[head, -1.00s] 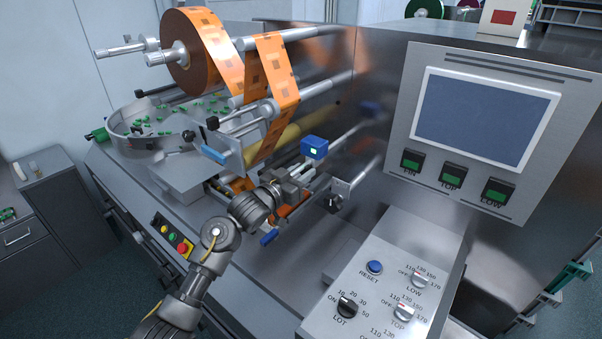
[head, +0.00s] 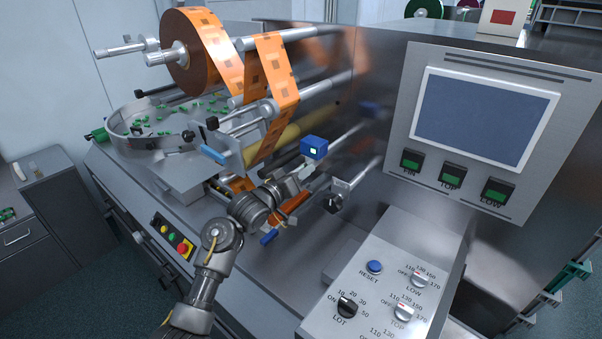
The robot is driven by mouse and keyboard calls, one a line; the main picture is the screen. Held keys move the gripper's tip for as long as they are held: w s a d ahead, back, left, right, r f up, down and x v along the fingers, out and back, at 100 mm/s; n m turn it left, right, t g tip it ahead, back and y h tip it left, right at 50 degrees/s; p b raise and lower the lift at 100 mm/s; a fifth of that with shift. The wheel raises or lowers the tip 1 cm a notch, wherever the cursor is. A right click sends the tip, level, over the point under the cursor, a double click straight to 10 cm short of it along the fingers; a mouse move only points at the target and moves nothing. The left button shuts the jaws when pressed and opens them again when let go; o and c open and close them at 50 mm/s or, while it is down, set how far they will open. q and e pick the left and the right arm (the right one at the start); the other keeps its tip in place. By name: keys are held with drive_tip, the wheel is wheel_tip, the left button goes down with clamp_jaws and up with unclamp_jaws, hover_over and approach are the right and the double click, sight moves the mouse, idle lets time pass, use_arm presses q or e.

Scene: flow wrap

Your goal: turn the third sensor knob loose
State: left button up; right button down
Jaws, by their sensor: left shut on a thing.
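My right gripper is out of view.
Orange printed film (head: 270,75) runs down from a roll behind my gripper. A control box (head: 350,285) with dials is at lower right, below a screen panel (head: 484,118). A round feeder bowl (head: 125,137) with green pieces is at left. A blue-tipped handle (head: 269,237) is below the gripper.

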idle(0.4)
use_arm(q)
drive_tip(key=o, duration=1)
drive_tip(key=shift+a, duration=0.1)
drive_tip(key=shift+s+a+f, duration=0.15)
drive_tip(key=shift+s, duration=0.15)
drive_tip(key=shift+b+v, duration=1.7)
drive_tip(key=shift+v, duration=3.35)
